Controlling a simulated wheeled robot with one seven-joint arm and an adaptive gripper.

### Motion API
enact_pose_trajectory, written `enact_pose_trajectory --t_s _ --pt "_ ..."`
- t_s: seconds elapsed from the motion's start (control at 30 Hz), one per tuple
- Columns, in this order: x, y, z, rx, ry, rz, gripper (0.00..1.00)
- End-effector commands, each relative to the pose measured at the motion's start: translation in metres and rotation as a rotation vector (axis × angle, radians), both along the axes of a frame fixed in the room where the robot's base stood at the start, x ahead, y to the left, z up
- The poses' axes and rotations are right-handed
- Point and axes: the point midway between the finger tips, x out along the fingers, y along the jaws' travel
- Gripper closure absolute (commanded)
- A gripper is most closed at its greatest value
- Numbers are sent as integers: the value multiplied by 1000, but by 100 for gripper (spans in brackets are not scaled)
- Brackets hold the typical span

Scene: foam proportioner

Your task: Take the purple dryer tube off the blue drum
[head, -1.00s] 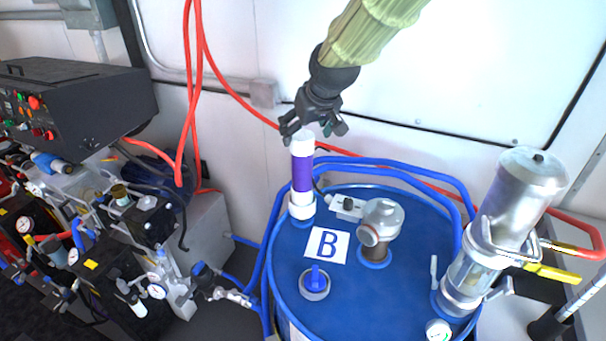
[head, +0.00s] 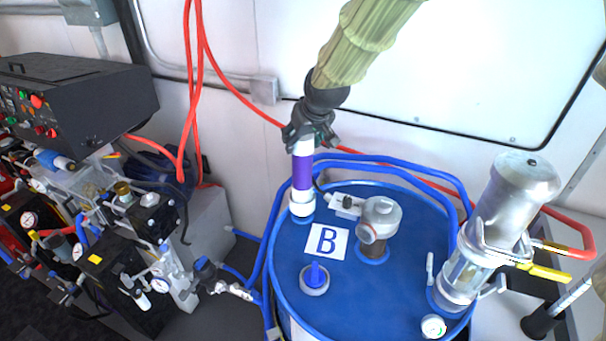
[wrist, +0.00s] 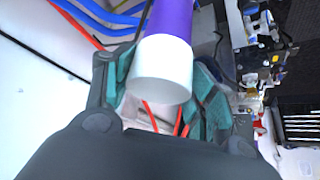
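The purple dryer tube (head: 303,172) stands upright near the back left edge of the blue drum (head: 405,287), with a white cap on top and a white fitting at its base. My gripper (head: 306,138) is at the tube's top, coming down from above. In the wrist view, the tube's white cap (wrist: 163,72) lies between the two teal-padded fingers (wrist: 162,88), which are spread to either side. A gap seems to show beside the cap, and the fingers do not look closed on it. The tube's base is out of the wrist view.
On the drum are a grey capped fitting (head: 380,222), a blue-handled plug (head: 315,278), a "B" label (head: 327,241) and a metal pump (head: 495,225). Blue hoses (head: 400,166) run behind the tube. A black control box (head: 75,105) stands at the left. The white wall is close behind.

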Motion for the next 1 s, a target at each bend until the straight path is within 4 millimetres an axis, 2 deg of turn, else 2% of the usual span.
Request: enact_pose_trajectory --t_s 0.03,0.2,0.27,0.47,0.63,0.77,1.0 --pt "0 0 0 0 0 0 60" --pt "0 0 0 0 0 0 91" --pt "0 0 1 0 -1 0 100" --pt "0 0 1 0 -1 0 100" --pt "1 0 9 0 -2 -1 100" --pt "1 0 26 2 -6 -1 100" --pt "1 0 67 2 -5 -1 100"
